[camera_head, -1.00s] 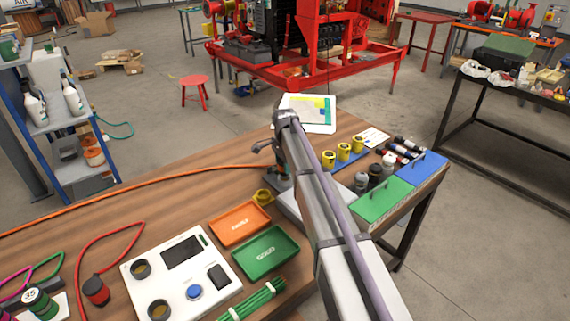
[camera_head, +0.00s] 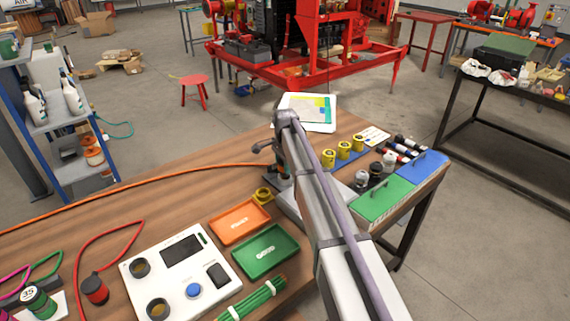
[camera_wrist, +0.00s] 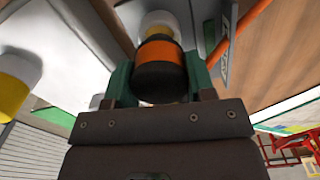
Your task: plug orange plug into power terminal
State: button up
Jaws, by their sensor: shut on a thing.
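My gripper (camera_wrist: 160,82) is shut on the orange plug (camera_wrist: 160,62), a dark cylinder with an orange band, held between two green fingers in the wrist view. Beyond the plug's far end is a pale rounded piece (camera_wrist: 158,22); I cannot tell whether it is part of the plug or of the power terminal. In the head view my gripper (camera_head: 284,172) is low over a grey block (camera_head: 290,207) on the wooden table, largely hidden by my arm. The orange cable (camera_head: 130,182) runs across the table from the left to it. The plug's contact with a socket is hidden.
Orange (camera_head: 240,221) and green (camera_head: 265,251) trays and a white control panel (camera_head: 180,275) lie at front. Yellow cylinders (camera_head: 344,150), small bottles and green (camera_head: 384,203) and blue lidded boxes stand right of my arm.

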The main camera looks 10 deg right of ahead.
jog(key=shift+f+b, duration=1.3)
jog(key=shift+f, duration=0.1)
jog(key=o, duration=1.1)
jog(key=shift+r, duration=0.1)
notch_tip(320, 180, up, 11)
jog(key=p, duration=1.1)
